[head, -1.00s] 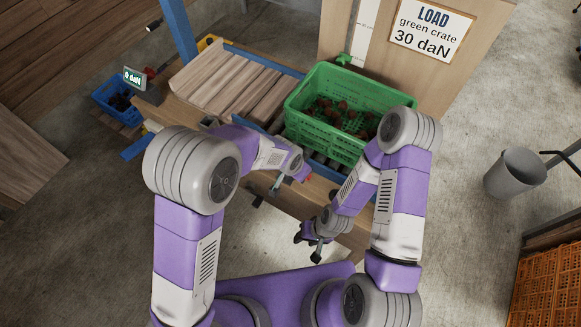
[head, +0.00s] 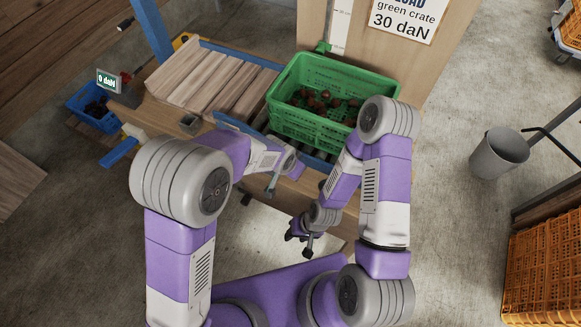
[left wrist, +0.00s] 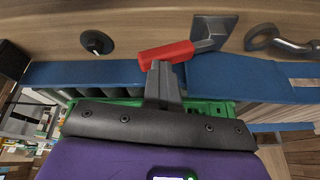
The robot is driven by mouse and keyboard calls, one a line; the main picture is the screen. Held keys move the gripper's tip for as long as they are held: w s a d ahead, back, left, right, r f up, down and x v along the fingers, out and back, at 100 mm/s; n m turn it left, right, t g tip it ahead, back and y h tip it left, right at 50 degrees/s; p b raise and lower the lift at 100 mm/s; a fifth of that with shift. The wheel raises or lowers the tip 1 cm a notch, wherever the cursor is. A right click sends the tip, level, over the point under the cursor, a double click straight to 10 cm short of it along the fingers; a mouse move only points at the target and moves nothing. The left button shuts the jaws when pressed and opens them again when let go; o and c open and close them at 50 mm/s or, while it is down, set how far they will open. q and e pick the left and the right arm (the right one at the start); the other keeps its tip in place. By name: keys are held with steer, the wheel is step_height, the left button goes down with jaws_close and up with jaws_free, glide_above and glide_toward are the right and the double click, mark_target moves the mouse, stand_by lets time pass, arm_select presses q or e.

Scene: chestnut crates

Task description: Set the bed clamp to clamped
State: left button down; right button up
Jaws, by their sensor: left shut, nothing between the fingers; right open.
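The bed clamp shows in the left wrist view as a red handle (left wrist: 166,55) on a grey metal bracket (left wrist: 213,32), fixed to the wooden front edge of the bed. The handle lies nearly level, slightly tilted. My left gripper (left wrist: 160,70) is shut and empty. Its fingertips are right at the handle's lower edge in that view; I cannot tell whether they touch it. In the head view my left arm's end covers most of the clamp area. My right gripper (head: 300,246) is open and empty, hanging low in front of the bench.
A green crate (head: 290,119) with chestnuts stands on the bench beside a wooden slatted section (head: 215,82). A display (head: 109,80) reads 0 daN. A blue bin (head: 93,115) is at left. A grey bucket (head: 497,155) and orange crates (head: 545,262) are at right.

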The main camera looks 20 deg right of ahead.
arm_select(q)
steer(key=shift+s+d+f, duration=0.15)
steer(key=shift+s+f, duration=0.25)
steer(key=shift+s, duration=0.1)
steer(key=s+r+p, duration=0.4)
steer(key=s+r, duration=0.1)
steer(key=r, duration=0.6)
steer(key=shift+d+r+p, duration=0.3)
steer(key=shift+d+p, duration=0.05)
steer(key=shift+d, duration=0.1)
steer(key=s+a+f+n+g, duration=0.1)
steer(key=s+a+f+n, duration=0.2)
steer(key=a+f, duration=0.4)
steer(key=s+a+f+n+g, duration=0.1)
steer(key=s+a+f+n, duration=0.1)
steer(key=a+f+n, duration=0.3)
steer(key=s+a+f+n+h, duration=0.1)
steer(key=s+a+f+n, duration=0.2)
steer(key=a+f, duration=0.7)
step_height(320, 180, down, 2)
steer(key=shift+s+a+n+g, duration=0.3)
steer(key=shift+a+n+g, duration=0.1)
steer(key=shift+n, duration=0.7)
